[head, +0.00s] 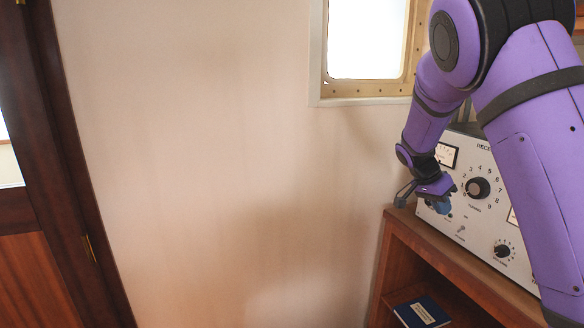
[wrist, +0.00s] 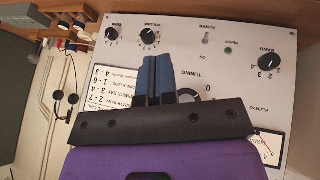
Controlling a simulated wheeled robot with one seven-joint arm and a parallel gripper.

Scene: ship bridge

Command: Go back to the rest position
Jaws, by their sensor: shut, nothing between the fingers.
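My gripper (wrist: 158,68) is shut and empty in the wrist view, with its blue fingers together in front of the receiver panel (wrist: 260,32). In the head view my gripper (head: 436,206) is at the left end of the receiver (head: 470,225), close to its face; I cannot tell whether it touches. The receiver is a pale panel with dials and knobs. The tuning knob (wrist: 188,96) is partly hidden behind my gripper in the wrist view. My purple arm reaches down from the upper right and covers part of the receiver in the head view.
The receiver stands on a wooden shelf unit (head: 450,262) with a dark blue book (head: 422,312) inside. A window (head: 366,45) is above on the pale wall (head: 210,150). A wooden door (head: 40,275) is at the left. The space before the wall looks clear.

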